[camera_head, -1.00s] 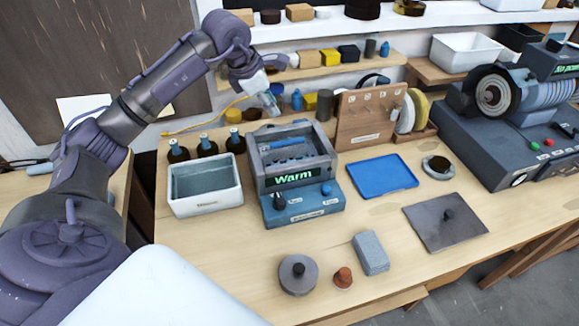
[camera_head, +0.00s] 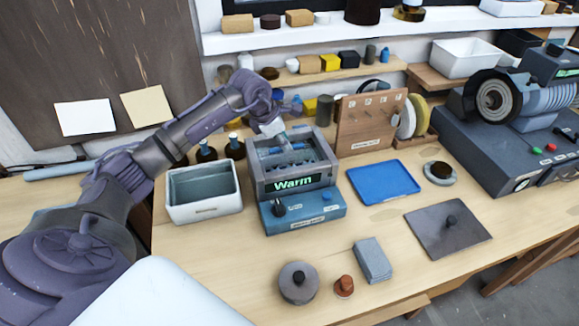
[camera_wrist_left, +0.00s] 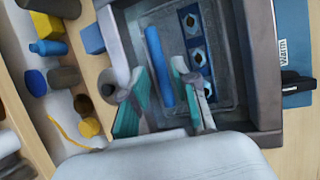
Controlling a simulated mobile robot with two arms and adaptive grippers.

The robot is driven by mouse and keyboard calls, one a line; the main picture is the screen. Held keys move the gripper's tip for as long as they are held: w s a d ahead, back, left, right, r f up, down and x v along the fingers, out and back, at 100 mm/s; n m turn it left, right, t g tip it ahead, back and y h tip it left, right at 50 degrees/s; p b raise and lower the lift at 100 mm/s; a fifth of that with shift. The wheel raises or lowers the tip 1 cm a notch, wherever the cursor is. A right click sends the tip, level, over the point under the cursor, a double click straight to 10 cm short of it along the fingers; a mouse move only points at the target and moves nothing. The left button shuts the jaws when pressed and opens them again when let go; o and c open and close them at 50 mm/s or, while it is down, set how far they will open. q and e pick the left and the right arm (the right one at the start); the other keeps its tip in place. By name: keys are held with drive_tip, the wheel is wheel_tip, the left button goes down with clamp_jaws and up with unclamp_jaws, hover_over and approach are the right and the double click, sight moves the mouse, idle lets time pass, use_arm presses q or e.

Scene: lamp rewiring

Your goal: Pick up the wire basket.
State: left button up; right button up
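The wire basket sits inside the tank of the grey and blue warming machine (camera_head: 292,208). In the left wrist view its blue bar handle (camera_wrist_left: 155,48) runs lengthwise across the tank (camera_wrist_left: 252,60); the thin wire of its body is hard to make out. My left gripper (camera_head: 275,134) is low over the tank, pointing down into it. In the left wrist view the gripper (camera_wrist_left: 161,78) is open, with one teal-padded finger on each side of the blue handle. I cannot tell whether either finger touches it. My right gripper is not in view.
A white bin (camera_head: 204,192) stands left of the machine, with dark bottles (camera_head: 206,153) behind it. A wooden peg board (camera_head: 368,122) stands behind right, and a blue tray (camera_head: 383,184) lies to the right.

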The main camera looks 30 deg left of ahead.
use_arm(q)
drive_tip(key=p+x, duration=0.1)
drive_tip(key=x, duration=0.2)
drive_tip(key=shift+w+d+f+p, duration=0.15)
drive_tip(key=shift+w+f+p, duration=0.1)
drive_tip(key=shift+p, duration=0.15)
drive_tip(key=shift+w+f, duration=0.2)
drive_tip(key=shift+f, duration=0.25)
drive_tip(key=shift+c, duration=0.2)
clamp_jaws()
